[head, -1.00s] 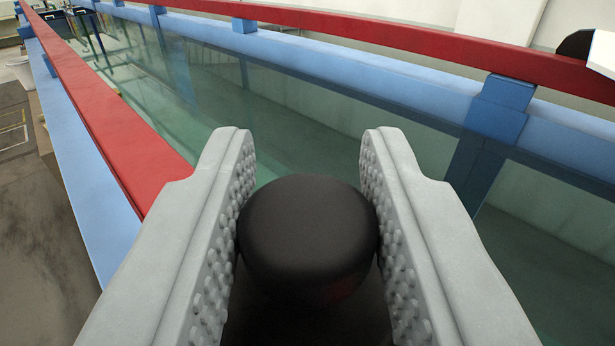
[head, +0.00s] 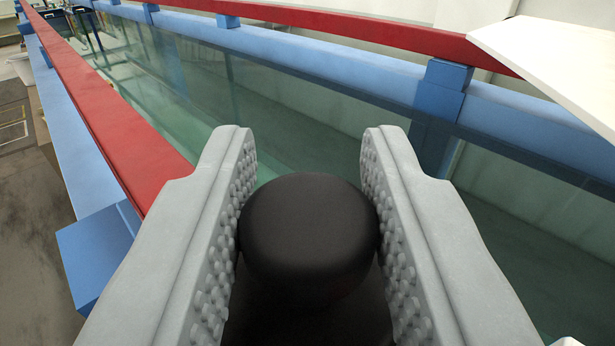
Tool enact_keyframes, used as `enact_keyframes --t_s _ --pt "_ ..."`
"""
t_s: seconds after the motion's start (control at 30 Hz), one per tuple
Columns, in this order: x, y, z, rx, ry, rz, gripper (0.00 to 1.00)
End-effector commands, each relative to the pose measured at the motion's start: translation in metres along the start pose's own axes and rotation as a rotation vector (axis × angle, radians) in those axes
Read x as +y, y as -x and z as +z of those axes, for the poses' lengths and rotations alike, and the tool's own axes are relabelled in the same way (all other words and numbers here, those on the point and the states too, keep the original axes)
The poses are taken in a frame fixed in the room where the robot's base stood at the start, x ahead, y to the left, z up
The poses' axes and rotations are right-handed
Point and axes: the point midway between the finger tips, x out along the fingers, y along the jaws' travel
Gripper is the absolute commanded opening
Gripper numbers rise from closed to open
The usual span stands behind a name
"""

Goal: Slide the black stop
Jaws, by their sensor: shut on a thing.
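The black stop (head: 307,235) has a rounded, knob-like top and sits low in the middle of the head view. My gripper (head: 307,165) is shut on it, with one grey studded finger against each side of the knob. The lower part of the stop is dark, and what it rests on is hidden below the knob and behind the fingers. A red rail (head: 110,120) runs from the far upper left down to behind the left finger.
The glass flume channel (head: 190,95) with greenish water stretches ahead. A second red rail (head: 360,30) on blue posts (head: 442,90) runs along its far side. A white panel (head: 550,65) juts in at upper right. A blue block (head: 95,250) stands beside the left rail.

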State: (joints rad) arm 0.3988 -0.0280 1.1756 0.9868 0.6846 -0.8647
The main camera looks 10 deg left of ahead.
Motion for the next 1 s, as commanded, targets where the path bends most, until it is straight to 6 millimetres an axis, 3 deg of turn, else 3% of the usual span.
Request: enact_keyframes --t_s 0.23,0.7,0.73,0.8,0.83,1.0 --pt "0.019 0.019 0.001 -0.001 -0.001 0.002 0.0" --pt "0.023 0.022 0.001 -0.001 -0.001 -0.001 0.0" --pt "0.023 0.022 0.001 -0.001 -0.001 -0.001 0.32" --pt "0.023 0.022 0.001 -0.001 -0.001 -0.001 0.46" --pt "0.023 0.022 0.001 -0.001 -0.001 -0.001 0.5" --pt "0.023 0.022 0.0 -0.001 -0.001 0.0 0.5"
